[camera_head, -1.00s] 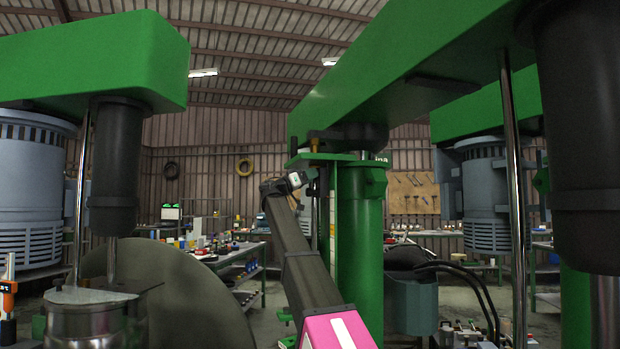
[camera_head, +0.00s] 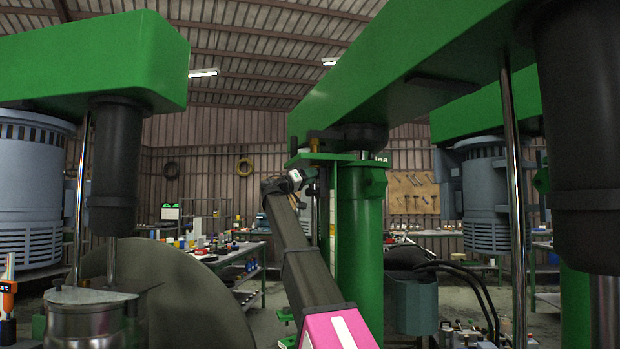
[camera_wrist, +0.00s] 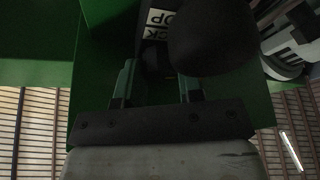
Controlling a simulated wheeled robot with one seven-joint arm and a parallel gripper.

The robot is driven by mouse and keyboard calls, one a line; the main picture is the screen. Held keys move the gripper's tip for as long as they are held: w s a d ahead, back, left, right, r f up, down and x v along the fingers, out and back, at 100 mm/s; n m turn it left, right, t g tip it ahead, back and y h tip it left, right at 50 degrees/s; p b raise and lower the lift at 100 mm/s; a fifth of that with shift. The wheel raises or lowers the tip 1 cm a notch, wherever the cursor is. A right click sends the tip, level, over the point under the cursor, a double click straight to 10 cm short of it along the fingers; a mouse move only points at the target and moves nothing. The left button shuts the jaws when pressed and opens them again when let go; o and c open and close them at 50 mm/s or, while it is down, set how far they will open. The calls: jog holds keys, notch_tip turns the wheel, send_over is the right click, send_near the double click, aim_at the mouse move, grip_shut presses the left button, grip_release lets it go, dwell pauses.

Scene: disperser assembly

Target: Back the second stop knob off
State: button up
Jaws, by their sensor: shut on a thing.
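A dark stop knob (camera_wrist: 153,64) shows between my fingertips in the wrist view, in front of the green machine. My gripper (camera_wrist: 156,76) is shut on it, one finger on each side. A larger dark rounded part (camera_wrist: 212,38) hangs nearer the camera and hides part of the right finger's side. A pale label (camera_wrist: 160,20) with partly hidden black letters sits just above the knob. In the head view my arm's end is beside the green column (camera_head: 360,240), below the plate; the knob is too small to tell there.
A green beam (camera_head: 400,75) passes above my arm to the right. A bright vertical rod (camera_head: 513,190) and a dark cylinder (camera_head: 580,120) stand at the right. Another mixer with a metal pot (camera_head: 90,318) stands at the left. Workbenches (camera_head: 235,255) are behind.

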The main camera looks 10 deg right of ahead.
jog(key=shift+s+r+n+t+y, duration=0.1)
jog(key=shift+n+t+y, duration=0.4)
jog(key=shift+n, duration=1)
jog(key=shift+s+r+n+t+y, duration=0.1)
jog(key=shift+n+t+y, duration=0.4)
jog(key=shift+n, duration=1)
jog(key=shift+w, duration=0.1)
jog(key=o, duration=0.9)
jog(key=shift+f, duration=0.1)
jog(key=v, duration=1)
jog(key=shift+s+a+f, duration=0.1)
jog(key=shift+s+a, duration=0.15)
jog(key=shift+a, duration=0.05)
